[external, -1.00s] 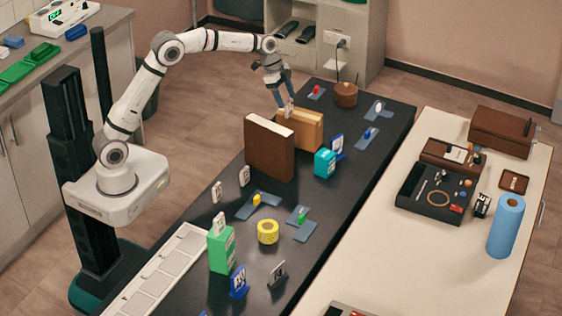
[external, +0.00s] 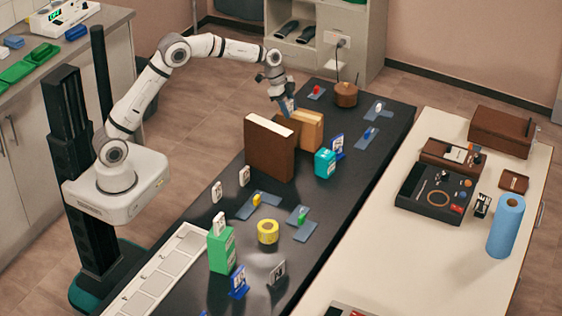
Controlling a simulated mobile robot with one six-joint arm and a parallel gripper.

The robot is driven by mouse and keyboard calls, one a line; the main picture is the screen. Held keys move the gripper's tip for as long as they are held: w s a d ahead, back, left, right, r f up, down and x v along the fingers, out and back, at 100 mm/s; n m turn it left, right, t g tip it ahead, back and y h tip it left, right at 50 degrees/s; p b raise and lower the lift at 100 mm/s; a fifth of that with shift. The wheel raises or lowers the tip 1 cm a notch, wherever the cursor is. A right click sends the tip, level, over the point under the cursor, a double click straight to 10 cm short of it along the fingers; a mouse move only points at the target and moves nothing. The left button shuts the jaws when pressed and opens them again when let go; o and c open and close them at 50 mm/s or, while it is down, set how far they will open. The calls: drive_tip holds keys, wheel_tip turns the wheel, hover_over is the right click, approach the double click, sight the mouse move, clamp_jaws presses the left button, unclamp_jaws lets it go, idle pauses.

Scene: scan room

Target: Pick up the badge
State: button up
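Several upright badge-like cards stand on the dark table. White ones stand at the left edge (external: 244,175), in front of it (external: 217,192) and by the green box (external: 219,223). Blue-framed ones stand beside the teal box (external: 338,145) and at the front (external: 238,282); a grey one (external: 277,272) stands near the front. My gripper (external: 288,106) points down just behind the cardboard box (external: 306,129). A small pale card shows at its fingertips, largely covered now. I cannot tell whether the fingers are apart, touch the card or hold it.
A tall brown box (external: 270,150) stands close in front of the gripper, beside the cardboard box. A brown round container (external: 346,94) and blue-grey pads lie farther back. Yellow tape (external: 268,232) is nearer the front. A pale table (external: 390,260) with trays is at right.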

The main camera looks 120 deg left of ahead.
drive_tip(key=c, duration=0.5)
drive_tip(key=shift+o, duration=0.2)
wheel_tip(320, 180, up, 10)
drive_tip(key=shift+w+a+p, duration=0.1)
drive_tip(key=shift+p, duration=0.25)
drive_tip(key=shift+w+a+r+n+p, duration=0.15)
drive_tip(key=shift+r+n+p, duration=0.2)
drive_tip(key=shift+p, duration=0.35)
drive_tip(key=w+a+n+p, duration=0.1)
drive_tip(key=p, duration=0.3)
drive_tip(key=n+y+p, duration=0.2)
drive_tip(key=n+p, duration=0.1)
drive_tip(key=p, duration=0.4)
approach(304, 114)
drive_tip(key=x, duration=0.5)
drive_tip(key=shift+w+a+f, duration=0.15)
drive_tip(key=shift+w+f, duration=0.1)
drive_tip(key=shift+f, duration=0.1)
